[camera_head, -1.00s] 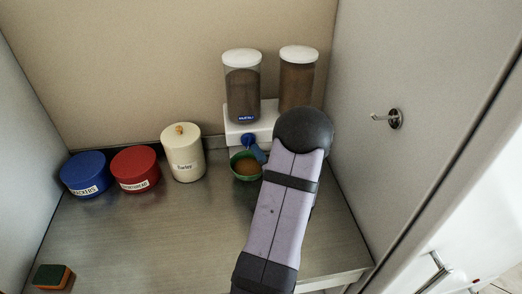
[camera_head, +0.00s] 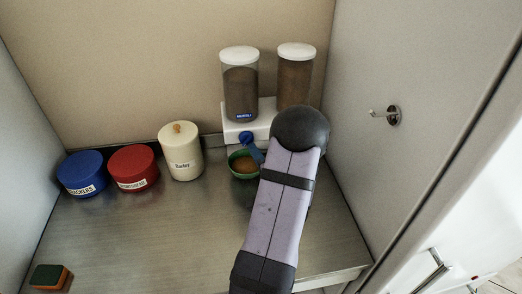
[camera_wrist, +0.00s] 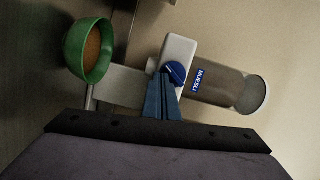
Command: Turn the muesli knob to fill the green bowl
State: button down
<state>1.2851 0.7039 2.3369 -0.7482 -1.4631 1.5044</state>
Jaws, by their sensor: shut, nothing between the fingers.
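The muesli dispenser (camera_head: 240,92) stands at the back, its clear canister labelled MUESLI and holding brown contents. It also shows in the wrist view (camera_wrist: 222,88). Its blue knob (camera_head: 245,138) is on the white base and shows in the wrist view (camera_wrist: 176,72). The green bowl (camera_head: 236,171) sits below the knob with brown contents in it; it also shows in the wrist view (camera_wrist: 104,58). My gripper (camera_wrist: 168,78) has blue fingers, shut, with the tips at the knob. I cannot tell whether they touch it. My arm hides part of the base in the head view.
A second canister (camera_head: 295,80) stands right of the muesli one. A cream Barley jar (camera_head: 181,155), a red tin (camera_head: 133,168) and a blue tin (camera_head: 82,174) stand to the left. A sponge (camera_head: 50,277) lies front left. A hook (camera_head: 392,115) is on the right wall.

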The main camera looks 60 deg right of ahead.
jog(key=s+a+f+b, duration=0.1)
jog(key=s+f+b, duration=0.25)
jog(key=s, duration=0.25)
jog(key=s+a+f+b, duration=0.2)
jog(key=s+f+b, duration=0.1)
jog(key=s+b, duration=0.2)
jog(key=r+m, duration=0.1)
jog(key=m, duration=0.2)
jog(key=r+m+t+h, duration=0.1)
jog(key=r+m, duration=0.1)
jog(key=m, duration=0.1)
jog(key=r+m, duration=0.2)
jog(key=shift+s+d+m+h+p, duration=0.3)
jog(key=shift+s+d+m+p, duration=0.1)
jog(key=shift+w, duration=0.1)
jog(key=p+x, duration=0.1)
jog(key=x, duration=0.2)
jog(key=p+x, duration=0.1)
jog(key=x, duration=0.3)
jog(key=p+x, duration=0.2)
jog(key=x, duration=0.1)
jog(key=shift+w+r, duration=0.15)
jog(key=shift+r, duration=0.3)
jog(key=shift+w+a+r+p, duration=0.55)
jog(key=shift+a+r, duration=0.05)
jog(key=shift+a, duration=0.15)
jog(key=shift+w+a+r+p, duration=0.3)
jog(key=shift+w+a, duration=0.1)
